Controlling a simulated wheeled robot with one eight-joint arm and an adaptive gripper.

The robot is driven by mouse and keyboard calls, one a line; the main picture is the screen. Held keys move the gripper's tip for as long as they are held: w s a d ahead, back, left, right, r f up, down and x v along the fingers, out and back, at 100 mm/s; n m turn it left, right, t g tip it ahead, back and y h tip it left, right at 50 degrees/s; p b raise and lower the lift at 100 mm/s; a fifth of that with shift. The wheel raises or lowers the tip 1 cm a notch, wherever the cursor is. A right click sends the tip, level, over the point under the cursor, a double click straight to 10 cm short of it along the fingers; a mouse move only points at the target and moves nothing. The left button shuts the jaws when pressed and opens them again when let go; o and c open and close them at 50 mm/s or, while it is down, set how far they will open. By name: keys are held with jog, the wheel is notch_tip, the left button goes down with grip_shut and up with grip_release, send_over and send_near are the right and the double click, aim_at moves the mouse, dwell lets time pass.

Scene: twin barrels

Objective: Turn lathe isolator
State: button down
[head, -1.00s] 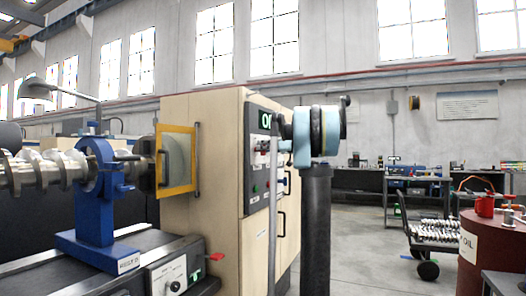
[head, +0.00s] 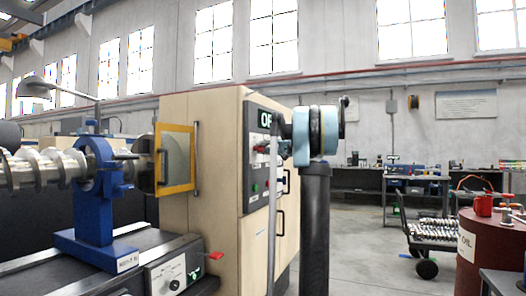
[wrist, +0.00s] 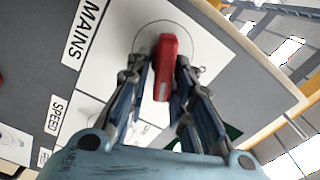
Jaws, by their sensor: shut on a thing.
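The lathe isolator's red handle (wrist: 168,50) sits on a round plate beside the MAINS label (wrist: 85,30) in the wrist view. My gripper (wrist: 163,75) is shut on this handle, one finger on each side. The handle runs nearly upright in that view. In the head view the isolator is on the dark control panel (head: 252,165) of the beige lathe cabinet, and a red bit of it shows beside my arm.
A red oil drum (head: 480,245) and a cart (head: 432,233) stand at the right. Open floor lies between.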

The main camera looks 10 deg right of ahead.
jog(key=shift+d+f+m, duration=0.1)
jog(key=shift+f+m, duration=0.15)
jog(key=shift+m, duration=1.05)
jog(key=shift+f, duration=0.1)
dwell(0.4)
jog(key=c, duration=1.6)
grip_release()
jog(key=shift+s+d, duration=0.1)
jog(key=shift+d, duration=0.1)
jog(key=v, duration=1.1)
jog(key=shift+d, duration=0.25)
jog(key=shift+s, duration=0.1)
